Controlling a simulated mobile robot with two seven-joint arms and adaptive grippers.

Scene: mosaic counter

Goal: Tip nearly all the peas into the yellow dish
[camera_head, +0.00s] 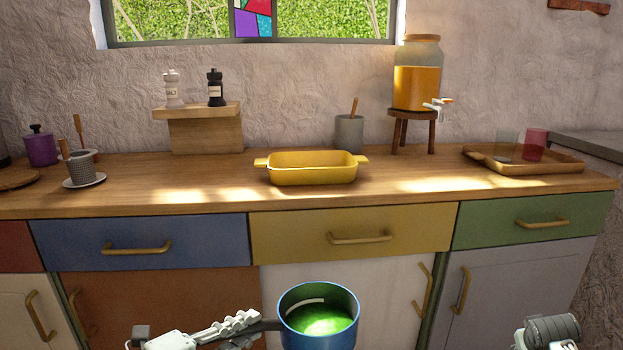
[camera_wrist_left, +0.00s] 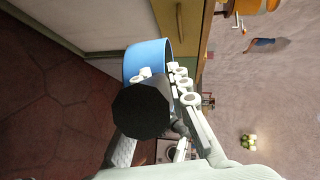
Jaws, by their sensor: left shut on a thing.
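A blue saucepan (camera_head: 318,341) with a green inside is in the bottom middle of the head view, upright, in front of the cabinets and below the counter top. A bright green mass, which looks like the peas (camera_head: 326,324), lies in it; single peas cannot be made out. My left gripper (camera_head: 240,331) is shut on its dark handle. The left wrist view shows the handle's dark end (camera_wrist_left: 142,105) and the pan's blue side (camera_wrist_left: 148,58). The yellow dish (camera_head: 312,175) stands on the counter, beyond the pan, and looks empty. My right gripper (camera_head: 547,333) shows partly at bottom right.
The wooden counter (camera_head: 215,195) is clear around the dish. A grey pot (camera_head: 348,133) stands behind it. A juice jar (camera_head: 416,75) on a stool and a tray (camera_head: 480,158) with glasses are right. A shelf (camera_head: 205,130) with two mills and several small pots are left.

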